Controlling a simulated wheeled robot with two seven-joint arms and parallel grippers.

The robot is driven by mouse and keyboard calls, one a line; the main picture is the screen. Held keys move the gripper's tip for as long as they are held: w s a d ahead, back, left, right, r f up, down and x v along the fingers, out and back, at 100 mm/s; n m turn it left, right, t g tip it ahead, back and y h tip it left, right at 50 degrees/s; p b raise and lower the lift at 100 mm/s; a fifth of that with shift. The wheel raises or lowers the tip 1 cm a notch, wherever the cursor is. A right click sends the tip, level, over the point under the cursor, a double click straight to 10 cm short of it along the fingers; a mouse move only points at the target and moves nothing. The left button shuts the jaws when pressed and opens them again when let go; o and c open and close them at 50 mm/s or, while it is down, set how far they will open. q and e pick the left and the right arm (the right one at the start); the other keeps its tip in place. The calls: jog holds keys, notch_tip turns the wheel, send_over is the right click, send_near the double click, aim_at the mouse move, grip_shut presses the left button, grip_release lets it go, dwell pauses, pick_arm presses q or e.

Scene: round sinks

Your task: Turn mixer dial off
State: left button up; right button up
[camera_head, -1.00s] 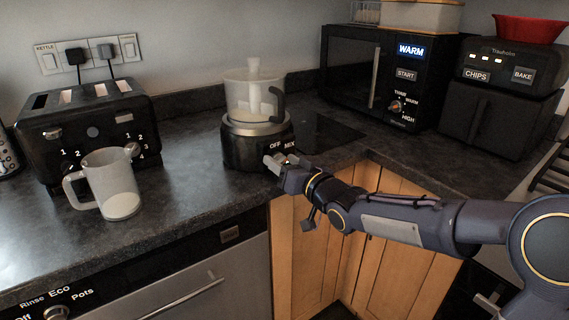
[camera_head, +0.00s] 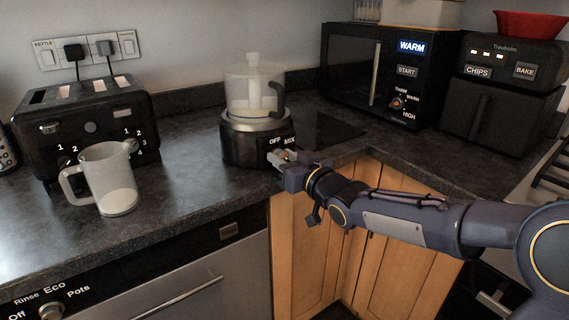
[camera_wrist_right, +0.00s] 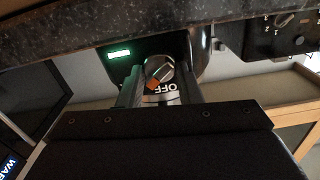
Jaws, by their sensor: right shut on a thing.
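The mixer (camera_head: 258,145) stands on the counter, with a clear bowl on a black base marked OFF and MIX. My right gripper (camera_head: 283,158) is at the front of the base, just below these labels, and hides most of the dial in the head view. In the right wrist view the dial (camera_wrist_right: 159,71) lies between the two fingers of my right gripper (camera_wrist_right: 160,88), which is shut on it. An orange mark on the dial points down-left, beside the upside-down OFF label. My left gripper is not in view.
A pale jug (camera_head: 106,180) stands in front of the black toaster (camera_head: 88,120) at left. The microwave (camera_head: 390,75) and the black fryer (camera_head: 500,95) stand at right. The counter edge and wooden cupboards (camera_head: 385,250) lie below my right arm.

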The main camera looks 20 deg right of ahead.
jog(key=n+b, duration=0.1)
jog(key=n, duration=0.1)
jog(key=n+b, duration=0.2)
jog(key=shift+a+f+n+b, duration=0.1)
jog(key=shift+f+n+b, duration=0.1)
jog(key=shift+n+b, duration=0.1)
jog(key=n+b, duration=0.2)
jog(key=n, duration=0.1)
jog(key=shift+r+n+b, duration=0.1)
jog(key=shift+n+b, duration=0.45)
jog(key=shift+n, duration=0.65)
jog(key=shift+a, duration=0.1)
jog(key=o, duration=1)
jog(key=shift+c, duration=0.2)
